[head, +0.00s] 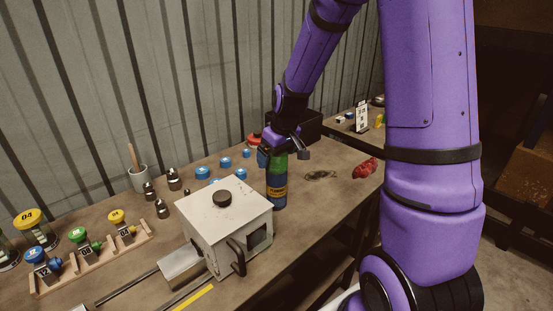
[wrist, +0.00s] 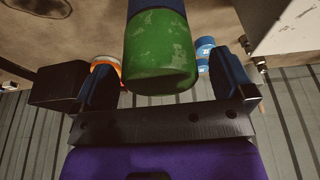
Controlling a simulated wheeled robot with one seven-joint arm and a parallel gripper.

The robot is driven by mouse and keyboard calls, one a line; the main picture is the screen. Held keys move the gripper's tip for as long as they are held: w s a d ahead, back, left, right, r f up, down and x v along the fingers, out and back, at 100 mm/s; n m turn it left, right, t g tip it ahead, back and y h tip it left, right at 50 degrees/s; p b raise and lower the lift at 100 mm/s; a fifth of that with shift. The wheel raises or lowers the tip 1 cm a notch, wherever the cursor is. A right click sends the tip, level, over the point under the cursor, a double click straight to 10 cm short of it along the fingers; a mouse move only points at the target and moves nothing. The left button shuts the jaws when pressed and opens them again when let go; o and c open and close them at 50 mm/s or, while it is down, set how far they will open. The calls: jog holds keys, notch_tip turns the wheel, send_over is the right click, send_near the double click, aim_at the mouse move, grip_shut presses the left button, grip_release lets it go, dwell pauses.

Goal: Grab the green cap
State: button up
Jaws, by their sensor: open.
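The green cap (head: 277,166) tops an upright blue spray can with a yellow label (head: 277,191) on the bench, just behind the white machine box. In the wrist view the worn green cap (wrist: 160,52) fills the upper middle, with a bit of the blue can above it. My gripper (head: 281,151) is at the cap in the head view. In the wrist view my gripper (wrist: 165,78) is open, with one blue finger on each side of the cap and gaps showing between. The far side of the cap is hidden.
The white crimper box (head: 226,229) with a black knob stands close in front of the can. Several blue caps (head: 226,162) lie to the left. A red cloth-like item (head: 365,168) and a dark oval item (head: 320,175) lie to the right. A corrugated wall stands behind.

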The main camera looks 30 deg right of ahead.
jog(key=shift+x, duration=1)
jog(key=c, duration=1)
jog(key=shift+r, duration=0.15)
